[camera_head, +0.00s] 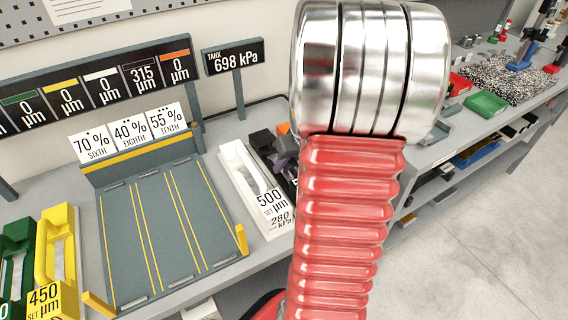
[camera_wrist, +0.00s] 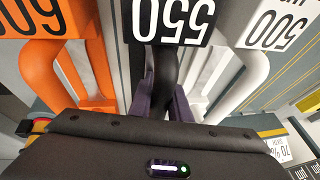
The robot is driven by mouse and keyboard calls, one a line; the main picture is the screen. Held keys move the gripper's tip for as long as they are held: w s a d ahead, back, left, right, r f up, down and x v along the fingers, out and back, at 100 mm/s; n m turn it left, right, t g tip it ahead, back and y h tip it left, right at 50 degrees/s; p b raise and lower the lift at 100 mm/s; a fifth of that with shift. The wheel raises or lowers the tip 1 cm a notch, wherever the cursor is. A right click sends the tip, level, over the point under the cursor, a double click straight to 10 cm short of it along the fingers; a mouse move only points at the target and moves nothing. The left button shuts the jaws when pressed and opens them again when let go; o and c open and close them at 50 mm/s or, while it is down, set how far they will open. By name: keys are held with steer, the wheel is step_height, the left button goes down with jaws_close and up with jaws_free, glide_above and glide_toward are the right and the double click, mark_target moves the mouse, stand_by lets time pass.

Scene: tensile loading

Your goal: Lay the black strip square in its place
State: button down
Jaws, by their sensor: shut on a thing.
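The black strip (camera_wrist: 168,66) is in the middle of the wrist view, with a white label reading 550. My gripper (camera_wrist: 163,100) is shut on its narrow black handle, one purple finger on each side. In the head view the black strip (camera_head: 262,139) shows partly between the white strip and my arm. My gripper (camera_head: 287,150) is over it there, and my red-sleeved arm hides much of this spot. The grey bed (camera_head: 155,225) with yellow lane lines lies to the left and its lanes look empty. I cannot tell whether the strip is lifted.
The white strip (camera_head: 240,165), labelled 500, stands close left of the black one; an orange strip (camera_wrist: 42,72) is on its other side. Yellow (camera_head: 66,245) and green (camera_head: 18,245) strips stand left of the bed. A raised display panel (camera_head: 100,83) runs behind the bed.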

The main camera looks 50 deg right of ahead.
steer(key=shift+f, duration=0.15)
steer(key=c, duration=1.6)
jaws_free()
steer(key=shift+o, duration=0.2)
steer(key=shift+f, duration=0.1)
steer(key=v, duration=1.4)
steer(key=shift+w+f, duration=0.1)
